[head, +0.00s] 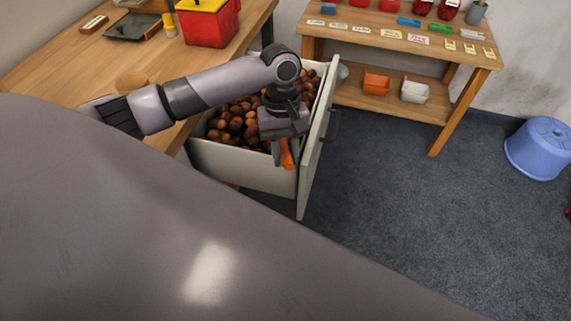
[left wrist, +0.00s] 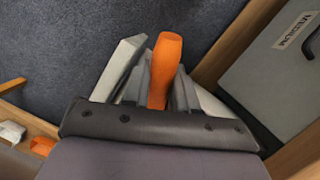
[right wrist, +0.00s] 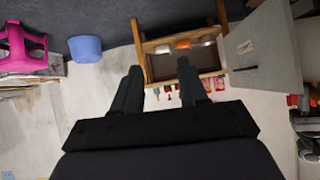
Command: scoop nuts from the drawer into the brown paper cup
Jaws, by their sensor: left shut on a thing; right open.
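My left gripper (head: 284,150) is shut on an orange handle (head: 287,158), at the front end of the open drawer (head: 240,168). The handle also shows between its fingers in the left wrist view (left wrist: 165,65); the rest of the tool is hidden. Brown nuts (head: 228,126) lie heaped in the drawer, partly behind my left arm. A tan rounded object (head: 132,79) stands on the desk behind my arm; I cannot tell if it is the paper cup. My right gripper (right wrist: 160,82) is open and empty in the right wrist view, away from the drawer.
The wooden desk (head: 62,72) holds a red box with a yellow lid (head: 208,24) and a dark tray (head: 132,27). A low shelf table (head: 345,38) with jars and bins stands behind. A blue stool (head: 540,148) is at right. The carpet between is clear.

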